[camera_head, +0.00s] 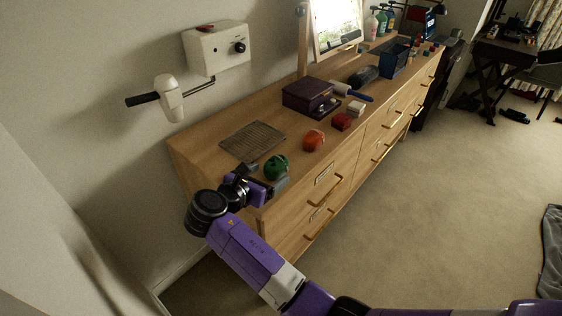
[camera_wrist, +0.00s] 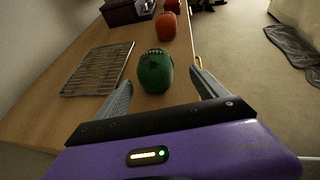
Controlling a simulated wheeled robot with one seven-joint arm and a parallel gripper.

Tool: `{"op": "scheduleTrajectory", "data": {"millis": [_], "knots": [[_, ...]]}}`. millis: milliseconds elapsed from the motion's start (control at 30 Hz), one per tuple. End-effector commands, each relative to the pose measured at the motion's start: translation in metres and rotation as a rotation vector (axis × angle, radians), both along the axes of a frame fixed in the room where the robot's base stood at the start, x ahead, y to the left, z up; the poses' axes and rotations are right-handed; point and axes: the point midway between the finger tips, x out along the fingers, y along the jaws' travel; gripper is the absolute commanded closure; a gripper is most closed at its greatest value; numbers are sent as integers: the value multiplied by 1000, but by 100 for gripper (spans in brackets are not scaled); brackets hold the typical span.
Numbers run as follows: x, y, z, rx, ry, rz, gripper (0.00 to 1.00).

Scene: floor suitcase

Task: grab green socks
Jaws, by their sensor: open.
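The green socks (camera_head: 277,167) are a dark green rounded bundle on the near end of the wooden dresser top. The bundle also shows in the wrist view (camera_wrist: 155,72), upright, just beyond and between my fingers. My gripper (camera_wrist: 160,92) is open and empty, with one grey finger to each side of the bundle's near part. In the head view my gripper (camera_head: 268,175) is at the dresser's near end, beside the green bundle. I cannot tell whether a finger touches it.
A red-orange bundle (camera_head: 314,140) lies behind the green one. A wire rack (camera_head: 252,140) lies to its left. A purple box (camera_head: 307,94), a small red box (camera_head: 341,121) and a brush (camera_head: 350,92) are farther along. The dresser front edge is close on the right.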

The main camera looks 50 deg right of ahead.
Motion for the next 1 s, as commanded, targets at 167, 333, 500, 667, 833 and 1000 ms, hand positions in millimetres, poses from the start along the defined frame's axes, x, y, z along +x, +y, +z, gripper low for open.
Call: {"op": "scheduleTrajectory", "data": {"millis": [167, 333, 500, 667, 833, 1000], "knots": [[4, -17, -7, 0, 1, -2, 18], [11, -34, -13, 0, 1, -2, 18], [20, -55, -23, 0, 1, -3, 18], [23, -64, -27, 0, 0, 1, 18], [23, -65, -27, 0, -1, 1, 18], [23, -65, -27, 0, -1, 1, 42]]}}
